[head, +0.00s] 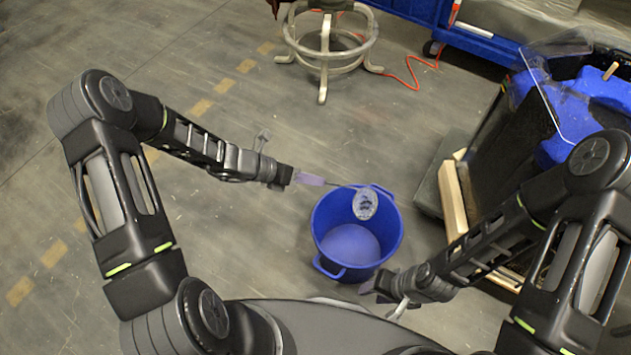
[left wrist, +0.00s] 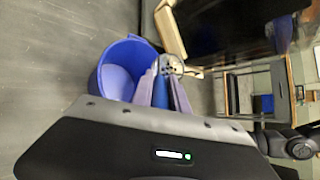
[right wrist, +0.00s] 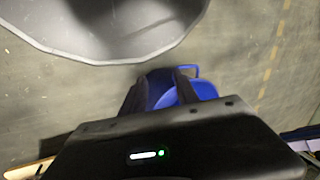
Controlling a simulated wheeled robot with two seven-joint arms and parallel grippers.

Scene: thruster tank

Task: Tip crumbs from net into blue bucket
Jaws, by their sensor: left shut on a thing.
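The blue bucket (head: 330,250) stands upright on the floor in the middle of the head view; its inside looks bare. My left gripper (head: 310,179) is shut on the net's handle, left of the bucket and above it. The net (head: 366,204) is a small round pale hoop with speckles, over the bucket's far right inside wall. In the left wrist view the blue handle (left wrist: 160,92) sits between the fingers, with dark bits in the net (left wrist: 172,65). My right gripper (head: 372,289) is near the bucket's front right; its fingers (right wrist: 158,85) are apart and empty.
A black tank (head: 510,145) with blue parts and a clear cover stands at right, beside a wooden beam (head: 453,199). A round metal stool base (head: 326,50) and an orange cable (head: 410,75) are at the back. The floor left of the bucket is clear.

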